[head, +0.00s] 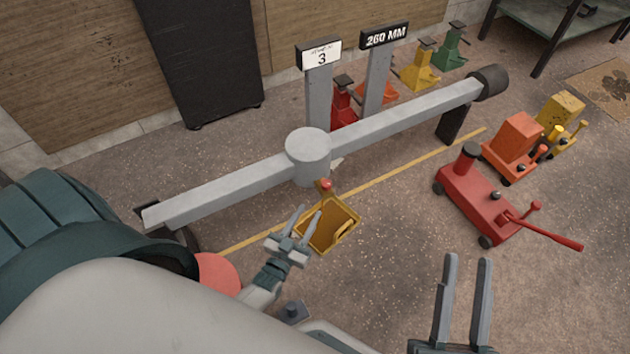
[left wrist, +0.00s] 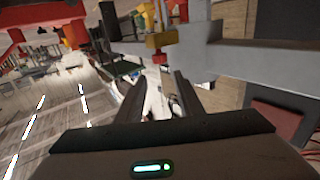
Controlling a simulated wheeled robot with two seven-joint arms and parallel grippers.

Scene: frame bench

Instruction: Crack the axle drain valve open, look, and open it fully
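The grey axle beam (head: 400,124) runs across the head view with a round hub (head: 308,150) in its middle. Just below the hub is the drain valve's red knob (head: 326,184). In the left wrist view the brass-coloured valve body (left wrist: 158,40) and a red part (left wrist: 160,57) show ahead of the fingers. My right gripper (head: 467,259) is open and empty at the lower right, away from the axle.
A red floor jack (head: 475,199) with a long handle stands right of the axle. Orange (head: 514,146) and yellow (head: 561,112) units stand behind it. Two posts with signs reading 3 (head: 321,56) and 260 MM (head: 385,37) rise behind the axle.

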